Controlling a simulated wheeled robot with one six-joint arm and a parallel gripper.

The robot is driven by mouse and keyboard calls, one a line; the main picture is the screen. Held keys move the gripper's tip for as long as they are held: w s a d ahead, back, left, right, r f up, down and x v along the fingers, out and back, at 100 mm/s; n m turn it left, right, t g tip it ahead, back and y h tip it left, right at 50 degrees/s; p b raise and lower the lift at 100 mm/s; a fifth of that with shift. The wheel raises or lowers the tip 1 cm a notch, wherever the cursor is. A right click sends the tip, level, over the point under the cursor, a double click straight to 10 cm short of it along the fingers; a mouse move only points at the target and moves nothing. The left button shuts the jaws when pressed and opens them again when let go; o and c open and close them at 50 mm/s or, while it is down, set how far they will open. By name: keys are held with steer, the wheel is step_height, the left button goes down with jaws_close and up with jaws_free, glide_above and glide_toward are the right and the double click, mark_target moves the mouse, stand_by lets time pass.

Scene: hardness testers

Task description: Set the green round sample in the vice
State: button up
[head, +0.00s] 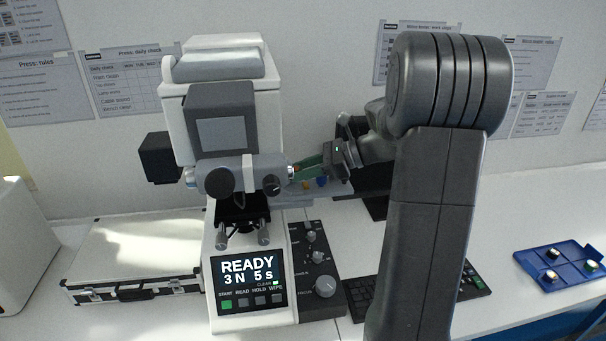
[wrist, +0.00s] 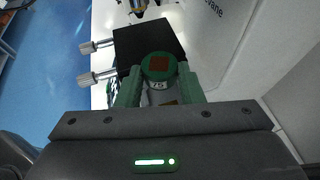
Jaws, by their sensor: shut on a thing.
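The green round sample (wrist: 158,66) has a brown square on its top face and a label reading 75. My gripper (wrist: 160,88) is shut on it, one green finger on each side. In the head view my gripper (head: 300,169) is at the right of the tester's turret, and the sample cannot be made out there. The vice (head: 243,211) is a dark block with two silver screws under the turret. In the wrist view the vice (wrist: 143,42) shows just beyond the sample and is partly hidden by it. Whether they touch cannot be told.
The white hardness tester (head: 225,110) stands over the vice; its screen reads READY. Its turret (head: 238,178) is close to my fingertips. A control panel (head: 312,270) and a keyboard (head: 360,296) are in front. A blue tray (head: 545,281) with several samples lies right, a case (head: 140,250) left.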

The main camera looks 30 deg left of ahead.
mark_target(304, 187)
steer(key=shift+a+f+p, duration=0.15)
steer(key=shift+f+p, duration=0.2)
steer(key=shift+f, duration=0.55)
steer(key=shift+s+f, duration=0.1)
steer(key=shift+f, duration=0.1)
steer(key=shift+f, duration=0.55)
steer(key=o, duration=1.1)
steer(key=shift+s, duration=0.1)
steer(key=shift+f, duration=0.1)
